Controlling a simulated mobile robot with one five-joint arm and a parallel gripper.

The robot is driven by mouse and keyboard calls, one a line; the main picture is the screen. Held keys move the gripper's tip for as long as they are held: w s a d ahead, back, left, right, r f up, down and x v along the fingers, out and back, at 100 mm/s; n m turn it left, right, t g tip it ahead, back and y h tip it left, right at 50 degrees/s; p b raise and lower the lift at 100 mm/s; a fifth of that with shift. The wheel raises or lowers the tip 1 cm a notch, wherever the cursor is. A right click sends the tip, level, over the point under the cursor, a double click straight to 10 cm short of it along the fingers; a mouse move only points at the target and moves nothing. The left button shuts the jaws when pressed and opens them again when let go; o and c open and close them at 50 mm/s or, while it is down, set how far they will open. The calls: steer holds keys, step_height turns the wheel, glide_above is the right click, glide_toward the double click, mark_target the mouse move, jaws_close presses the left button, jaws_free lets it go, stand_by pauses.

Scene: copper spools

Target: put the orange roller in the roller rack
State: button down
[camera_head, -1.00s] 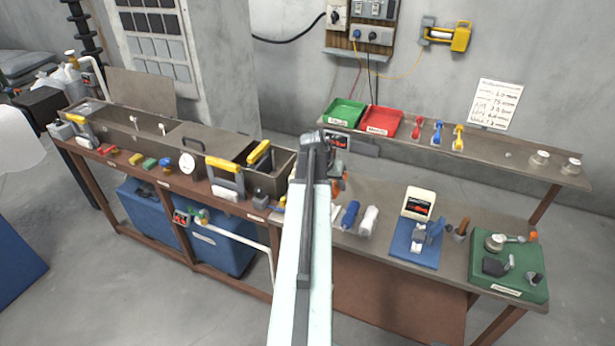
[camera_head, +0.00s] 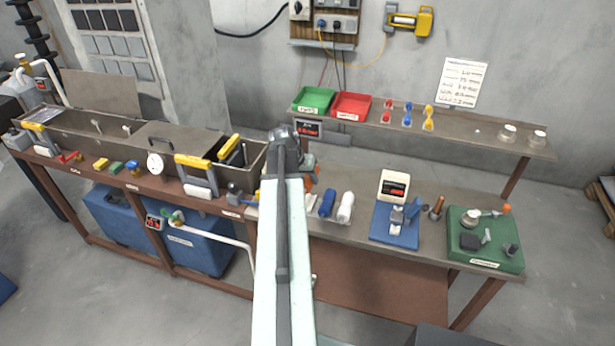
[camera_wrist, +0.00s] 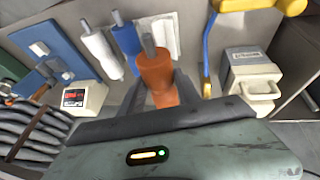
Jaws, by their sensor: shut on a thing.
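The orange roller (camera_wrist: 156,78) is between the two dark fingers of my gripper (camera_wrist: 160,92) in the wrist view, with its grey shaft end pointing away. In the head view only a bit of orange (camera_head: 308,182) shows beside my gripper, which my arm largely hides. The blue roller (camera_head: 327,203) and the white roller (camera_head: 345,207) lie side by side on the bench. They also show in the wrist view, blue (camera_wrist: 126,40) and white (camera_wrist: 102,52). A pale rack part (camera_wrist: 165,36) shows beside the blue roller, beyond the orange one. I cannot tell whether the orange roller touches it.
A blue stand with a display (camera_head: 394,215) and a green base (camera_head: 485,240) are to the right on the bench. A grey tank with yellow-handled parts (camera_head: 195,170) is at left. A shelf (camera_head: 480,138) with green and red bins runs behind.

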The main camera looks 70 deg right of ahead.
steer(key=shift+f+b, duration=4.2)
steer(key=shift+f, duration=0.35)
steer(key=shift+f, duration=0.1)
steer(key=c, duration=0.8)
jaws_free()
steer(key=shift+o, duration=0.2)
steer(key=p+v, duration=0.7)
steer(key=v, duration=0.1)
steer(key=shift+w+f, duration=0.1)
